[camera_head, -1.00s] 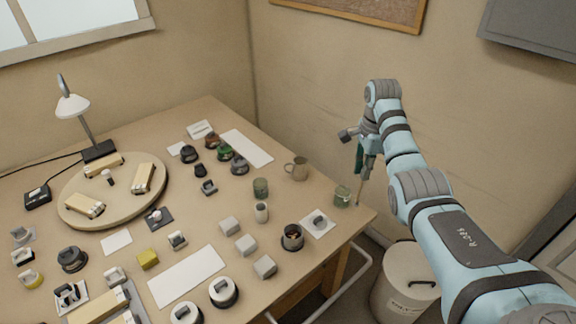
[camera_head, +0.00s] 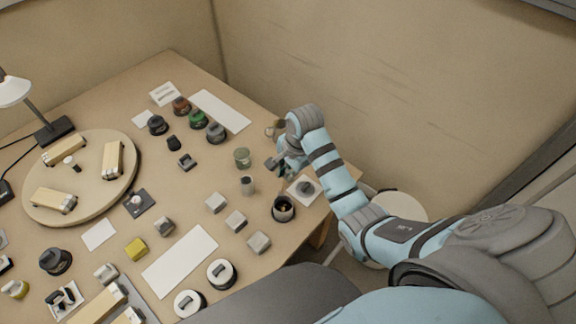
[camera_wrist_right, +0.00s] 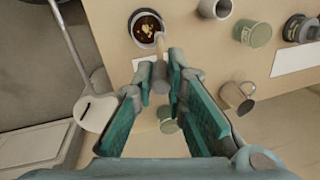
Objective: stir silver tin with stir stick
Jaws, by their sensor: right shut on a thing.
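The tin (camera_head: 283,208) stands upright near the right edge of the bench, a round dark-grey can with an open top. The right wrist view shows its pale rim and dark brown contents with lighter bits (camera_wrist_right: 147,27). My right gripper (camera_head: 288,166) hangs just behind the tin in the head view; its teal fingers (camera_wrist_right: 163,66) are shut on the stir stick (camera_wrist_right: 160,44). The thin pale stick points toward the tin's near rim; I cannot tell whether its tip is inside. My left gripper is not in view.
A small can (camera_head: 247,185), a greenish tin (camera_head: 243,158) and a mug (camera_wrist_right: 238,97) stand close by. A green jar (camera_wrist_right: 168,121) is partly behind my fingers. Pale blocks (camera_head: 236,220) lie left of the tin. A white bin (camera_wrist_right: 96,110) stands beyond the bench edge.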

